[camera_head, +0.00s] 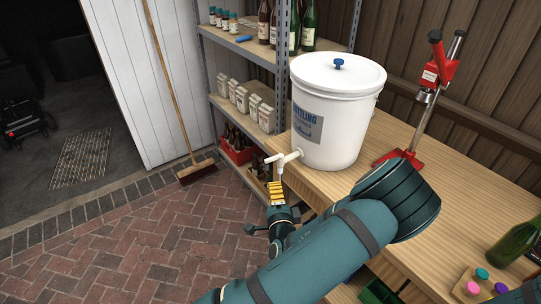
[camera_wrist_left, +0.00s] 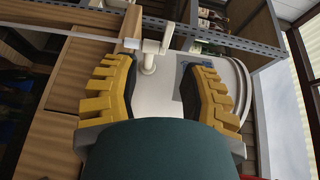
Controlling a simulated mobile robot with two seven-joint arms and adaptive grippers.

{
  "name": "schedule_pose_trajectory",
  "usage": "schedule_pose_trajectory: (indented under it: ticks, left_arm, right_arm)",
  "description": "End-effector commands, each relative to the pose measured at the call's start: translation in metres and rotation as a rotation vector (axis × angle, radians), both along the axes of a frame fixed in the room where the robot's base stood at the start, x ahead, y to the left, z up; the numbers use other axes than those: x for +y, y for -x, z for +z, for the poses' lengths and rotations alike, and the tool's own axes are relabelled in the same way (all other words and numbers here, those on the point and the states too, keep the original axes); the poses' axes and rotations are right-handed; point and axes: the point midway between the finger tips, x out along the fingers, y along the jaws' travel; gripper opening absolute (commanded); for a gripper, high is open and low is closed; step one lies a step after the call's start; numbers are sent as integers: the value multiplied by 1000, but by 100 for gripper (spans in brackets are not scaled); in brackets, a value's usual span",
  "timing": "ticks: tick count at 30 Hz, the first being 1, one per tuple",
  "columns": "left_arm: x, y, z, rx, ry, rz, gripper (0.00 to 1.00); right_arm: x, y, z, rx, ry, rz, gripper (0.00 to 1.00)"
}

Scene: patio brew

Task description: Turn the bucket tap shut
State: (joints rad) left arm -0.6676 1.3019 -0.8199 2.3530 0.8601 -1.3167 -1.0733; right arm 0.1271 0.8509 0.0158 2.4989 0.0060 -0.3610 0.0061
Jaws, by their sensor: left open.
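The white bucket (camera_head: 333,119) with a lid and a blue knob stands on the wooden bench. Its cream tap (camera_head: 288,160) sticks out low on the left side, past the bench edge. My left gripper (camera_head: 276,188) has yellow fingers and is just below and in front of the tap. In the left wrist view the gripper (camera_wrist_left: 160,68) is open and empty, with the tap (camera_wrist_left: 149,60) in the gap near the fingertips, apart from both fingers. The bucket wall (camera_wrist_left: 168,98) fills the space behind. Which way the tap's lever is turned is hard to tell. My right gripper is out of view.
A red bottle capper (camera_head: 430,100) stands on the bench (camera_head: 450,180) right of the bucket. A metal shelf (camera_head: 240,50) with bottles and cartons is behind the tap. A broom (camera_head: 195,170) leans at the left.

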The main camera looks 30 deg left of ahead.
Motion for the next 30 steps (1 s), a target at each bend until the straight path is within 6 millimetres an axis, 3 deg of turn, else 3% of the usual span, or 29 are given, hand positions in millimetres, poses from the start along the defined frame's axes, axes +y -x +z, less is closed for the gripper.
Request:
schedule_pose_trajectory:
  ticks: [2, 8, 21, 30]
  left_arm:
    - [1, -4, 10, -16, -42, -4, 44]
    - [16, -22, 11, -21, -48, -2, 44]
    - [68, -87, 11, -20, -45, -2, 44]
    - [85, -108, 11, -17, -45, -4, 44]
  right_arm:
    - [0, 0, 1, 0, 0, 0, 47]
    - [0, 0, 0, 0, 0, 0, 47]
    - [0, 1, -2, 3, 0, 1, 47]
    - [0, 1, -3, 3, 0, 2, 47]
